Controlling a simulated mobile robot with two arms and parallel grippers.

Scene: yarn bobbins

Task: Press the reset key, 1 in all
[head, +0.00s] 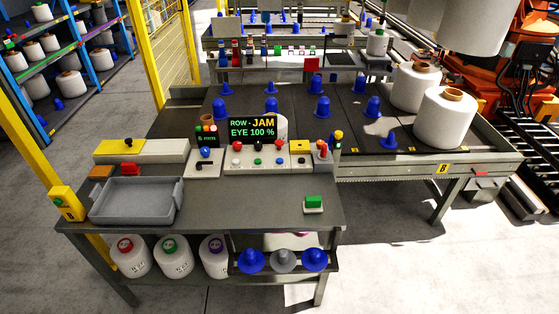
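A control panel (240,168) stands at the back of the near desk (240,205). It carries several small round buttons, among them a red one (237,146), a green one (257,161) and a blue one (279,162). Their labels are too small to read, so I cannot tell which is the reset key. A display (252,128) above the panel reads "ROW - JAM" and "EYE 100 %". Neither of my grippers is in view.
A grey tray (135,200) lies at the desk's left. White bobbins (174,258) and blue cones (250,261) stand on the shelf below. A conveyor table (440,160) with blue cones and large white bobbins (444,118) stands behind. The desk's front middle is clear.

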